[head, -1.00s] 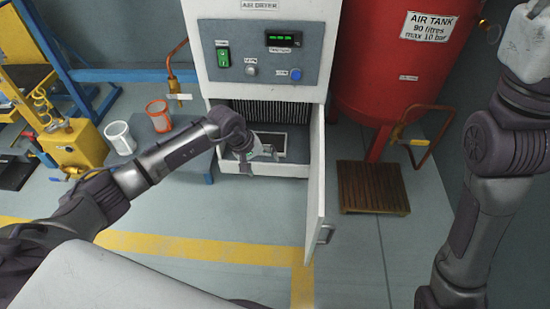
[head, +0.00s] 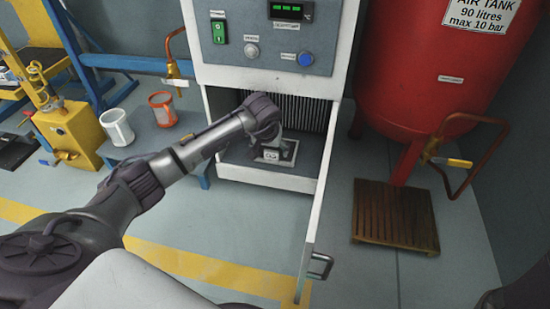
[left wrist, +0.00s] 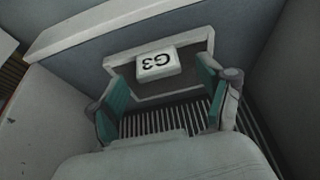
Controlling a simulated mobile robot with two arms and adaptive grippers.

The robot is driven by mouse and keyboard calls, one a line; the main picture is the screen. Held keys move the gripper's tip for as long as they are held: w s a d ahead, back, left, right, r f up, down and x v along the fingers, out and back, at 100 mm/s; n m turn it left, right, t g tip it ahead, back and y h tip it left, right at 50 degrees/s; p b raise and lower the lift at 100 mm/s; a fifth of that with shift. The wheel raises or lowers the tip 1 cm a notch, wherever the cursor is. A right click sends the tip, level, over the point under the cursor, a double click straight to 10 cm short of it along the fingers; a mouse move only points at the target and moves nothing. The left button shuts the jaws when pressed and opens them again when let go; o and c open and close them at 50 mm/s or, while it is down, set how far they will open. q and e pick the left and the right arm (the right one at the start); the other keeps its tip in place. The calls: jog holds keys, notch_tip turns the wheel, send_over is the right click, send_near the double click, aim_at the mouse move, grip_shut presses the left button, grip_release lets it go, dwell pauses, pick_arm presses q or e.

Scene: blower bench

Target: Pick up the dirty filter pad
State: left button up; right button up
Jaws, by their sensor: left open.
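The filter pad (head: 288,153) lies flat on the floor of the dryer's open lower compartment. It is a dark panel with a pale border and a white block marked G3 (head: 270,155). In the left wrist view the pad (left wrist: 190,76) and the G3 block (left wrist: 157,65) show upside down, just beyond the fingers. My left gripper (head: 270,148) reaches into the compartment above the pad. In the left wrist view its two teal-padded fingers (left wrist: 166,98) are apart with nothing between them. I cannot tell if they touch the pad. My right gripper is out of view.
The cabinet door (head: 318,215) stands open on the right, its handle sticking out. Slatted fins (head: 305,112) line the compartment's back. A white bucket (head: 117,127) and an orange bucket (head: 163,110) stand left on a blue bench. A wooden pallet (head: 395,215) lies right, by the red tank (head: 430,75).

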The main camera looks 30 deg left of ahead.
pick_arm(q)
jog(key=shift+w+f, duration=0.2)
jog(key=shift+f, duration=0.35)
jog(key=shift+r, duration=0.1)
jog(key=c, duration=1.2)
jog(key=shift+c, duration=0.4)
jog(key=shift+r, duration=0.1)
